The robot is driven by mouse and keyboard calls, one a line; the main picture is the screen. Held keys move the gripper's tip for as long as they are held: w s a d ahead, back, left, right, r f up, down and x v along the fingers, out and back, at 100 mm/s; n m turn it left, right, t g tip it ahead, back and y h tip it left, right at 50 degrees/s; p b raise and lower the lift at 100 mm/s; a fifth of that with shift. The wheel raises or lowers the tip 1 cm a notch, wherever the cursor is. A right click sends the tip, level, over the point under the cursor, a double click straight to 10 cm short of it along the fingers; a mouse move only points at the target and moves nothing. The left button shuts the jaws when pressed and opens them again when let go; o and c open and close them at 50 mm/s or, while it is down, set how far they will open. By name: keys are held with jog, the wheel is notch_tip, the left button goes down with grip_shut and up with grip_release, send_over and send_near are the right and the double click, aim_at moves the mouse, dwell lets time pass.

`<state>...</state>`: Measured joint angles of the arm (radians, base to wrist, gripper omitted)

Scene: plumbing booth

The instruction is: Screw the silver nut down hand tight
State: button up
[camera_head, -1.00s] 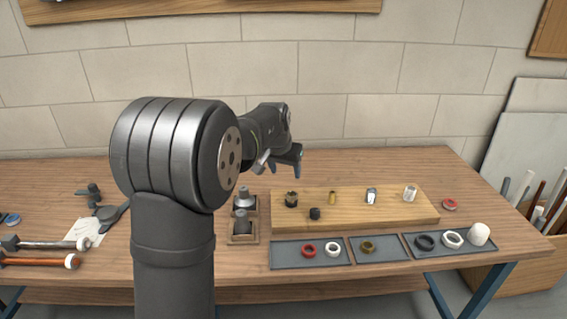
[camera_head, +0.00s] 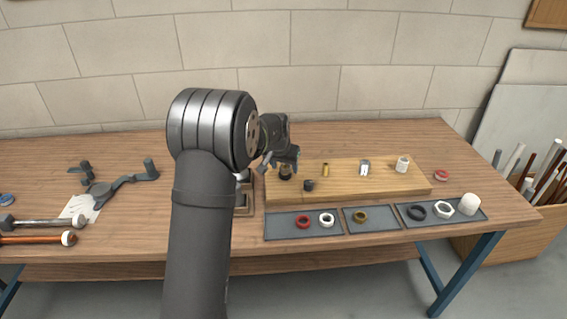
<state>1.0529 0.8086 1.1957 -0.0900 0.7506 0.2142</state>
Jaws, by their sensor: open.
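The wooden board (camera_head: 390,186) on the bench carries a row of small fittings. A silver piece (camera_head: 365,168) stands upright right of the board's middle; it may be the silver nut on a stub, but it is too small to tell. My gripper (camera_head: 284,166) is open at the board's left end, low over a dark fitting (camera_head: 286,174). It is well left of the silver piece. I cannot tell whether its fingers touch the dark fitting, whose top they partly hide.
A short brass stub (camera_head: 325,170), a small black fitting (camera_head: 308,186) and a white fitting (camera_head: 402,163) stand on the board. Grey trays with rings (camera_head: 370,227) lie in front. My arm hides part of the bench.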

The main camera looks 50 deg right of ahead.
jog(key=shift+c, duration=0.5)
jog(key=c, duration=1)
jog(key=m+g, duration=0.1)
jog(key=m, duration=0.1)
jog(key=m+g, duration=0.1)
jog(key=m, duration=0.2)
jog(key=shift+w, duration=0.35)
jog(key=m, duration=0.2)
jog(key=m+g, duration=0.1)
jog(key=shift+w+f+m, duration=0.15)
jog(key=shift+w+m, duration=0.05)
jog(key=shift+m, duration=0.2)
jog(key=m+g, duration=0.1)
jog(key=m, duration=0.1)
jog(key=m+y, duration=0.1)
jog(key=m, duration=0.1)
jog(key=shift+w+d+f+m+g, duration=0.1)
jog(key=shift+w+d+m+g, duration=0.1)
jog(key=shift+m+g, duration=0.15)
jog(key=m, duration=0.2)
jog(key=m+g+y, duration=0.1)
jog(key=m, duration=0.1)
jog(key=shift+w+d+m+y, duration=0.1)
jog(key=shift+d+m+y, duration=0.1)
jog(key=shift+m+y, duration=0.1)
jog(key=o, duration=1.9)
